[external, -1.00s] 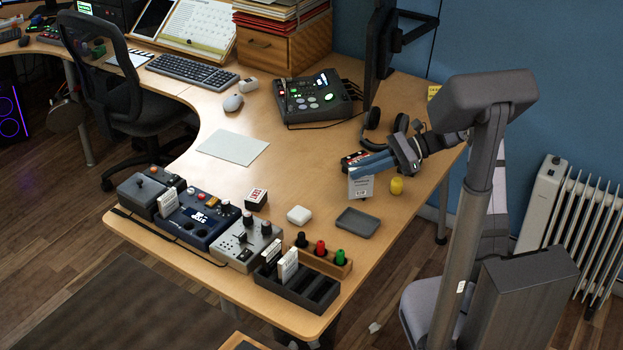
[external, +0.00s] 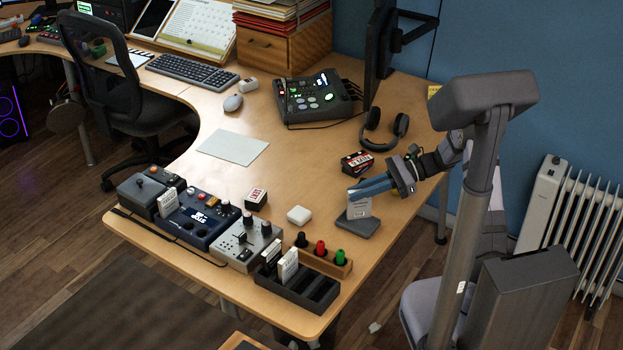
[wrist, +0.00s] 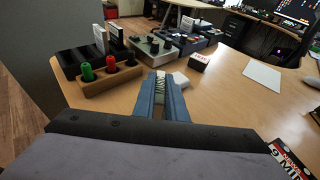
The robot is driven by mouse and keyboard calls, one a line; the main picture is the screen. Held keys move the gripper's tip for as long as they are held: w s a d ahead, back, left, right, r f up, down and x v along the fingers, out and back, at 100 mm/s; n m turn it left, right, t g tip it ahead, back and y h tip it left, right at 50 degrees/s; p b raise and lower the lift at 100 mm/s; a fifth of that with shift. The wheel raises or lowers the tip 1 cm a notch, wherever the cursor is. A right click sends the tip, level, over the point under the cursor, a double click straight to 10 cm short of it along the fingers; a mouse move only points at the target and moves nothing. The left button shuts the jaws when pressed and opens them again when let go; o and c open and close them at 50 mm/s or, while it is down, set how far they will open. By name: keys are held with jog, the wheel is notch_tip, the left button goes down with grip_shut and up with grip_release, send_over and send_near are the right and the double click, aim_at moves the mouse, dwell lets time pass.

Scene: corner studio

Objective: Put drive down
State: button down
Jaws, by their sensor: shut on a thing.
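The drive (external: 358,204) is a light grey and white block with a label, held upright between the blue fingers of my gripper (external: 367,188). A dark grey shallow tray (external: 357,228) lies on the desk right below it. The drive's lower edge overlaps the tray in the external view; I cannot tell whether it touches. In the wrist view my gripper (wrist: 160,92) is shut, with the narrow top of the drive (wrist: 161,84) showing between the fingers. The tray is hidden in that view.
A white rounded case (external: 299,215) sits left of the tray. A wooden rack (external: 325,260) with black, red and green knobs and a dark slotted holder (external: 308,290) stand in front. A red and black box (external: 357,162) and headphones (external: 383,130) lie behind.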

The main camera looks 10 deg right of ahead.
aim_at(359, 204)
jog(key=shift+f, duration=1.2)
jog(key=shift+f, duration=0.15)
jog(key=c, duration=1.8)
grip_release()
